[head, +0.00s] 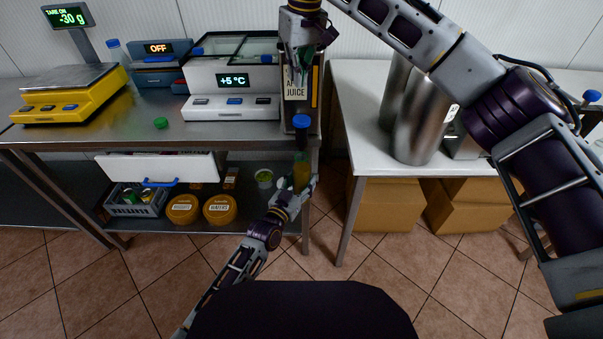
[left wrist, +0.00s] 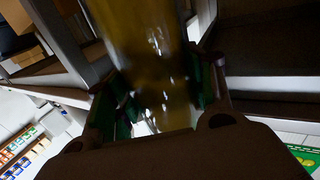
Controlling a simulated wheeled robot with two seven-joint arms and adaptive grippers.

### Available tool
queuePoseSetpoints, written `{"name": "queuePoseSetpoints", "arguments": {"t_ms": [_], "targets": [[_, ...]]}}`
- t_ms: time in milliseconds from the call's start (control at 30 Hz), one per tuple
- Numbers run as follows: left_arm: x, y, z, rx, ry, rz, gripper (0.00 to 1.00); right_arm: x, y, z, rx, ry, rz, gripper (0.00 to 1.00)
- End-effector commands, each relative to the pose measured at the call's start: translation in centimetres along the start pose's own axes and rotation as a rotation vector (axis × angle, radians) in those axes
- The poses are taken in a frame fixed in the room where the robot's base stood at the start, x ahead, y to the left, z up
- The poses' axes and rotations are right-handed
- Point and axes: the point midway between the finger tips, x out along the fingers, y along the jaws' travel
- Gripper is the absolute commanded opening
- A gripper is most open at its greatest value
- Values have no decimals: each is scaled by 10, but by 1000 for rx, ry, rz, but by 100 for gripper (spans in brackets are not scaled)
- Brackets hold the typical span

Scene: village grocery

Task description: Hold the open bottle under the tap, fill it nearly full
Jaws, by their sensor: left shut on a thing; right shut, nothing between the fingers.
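My left gripper (head: 301,186) is shut on the bottle (head: 301,171), below the juice dispenser (head: 314,112) at the counter's front edge. The bottle looks upright and holds yellowish liquid; its exact level is hard to tell. The left wrist view shows the bottle (left wrist: 150,55) close up between the fingers (left wrist: 158,98), blurred, with amber liquid. The dispenser's tap has a blue top (head: 301,121) and is above the bottle. A green cap (head: 161,123) lies on the counter. My right gripper (head: 304,58) is shut and empty, in front of the dispenser's upper part and above the tap.
A yellow scale (head: 70,97) and a white cooling unit (head: 232,88) stand on the steel counter (head: 210,133). Below are a half-open drawer (head: 160,165), a grey crate (head: 137,206) and round tubs (head: 220,210). At right, steel cylinders (head: 423,120) stand on a white table (head: 362,130).

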Motion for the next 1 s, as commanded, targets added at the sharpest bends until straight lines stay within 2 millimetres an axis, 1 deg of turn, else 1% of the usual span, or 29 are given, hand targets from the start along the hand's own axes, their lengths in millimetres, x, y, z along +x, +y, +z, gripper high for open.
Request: {"name": "queuePoseSetpoints", "arguments": {"t_ms": [433,1000], "targets": [[0,0,-2,0,4,0,34,-2,0,0,-1,0,0,0],[0,0,10,1,4,0,34,4,0,1,0,0,0,0]]}}
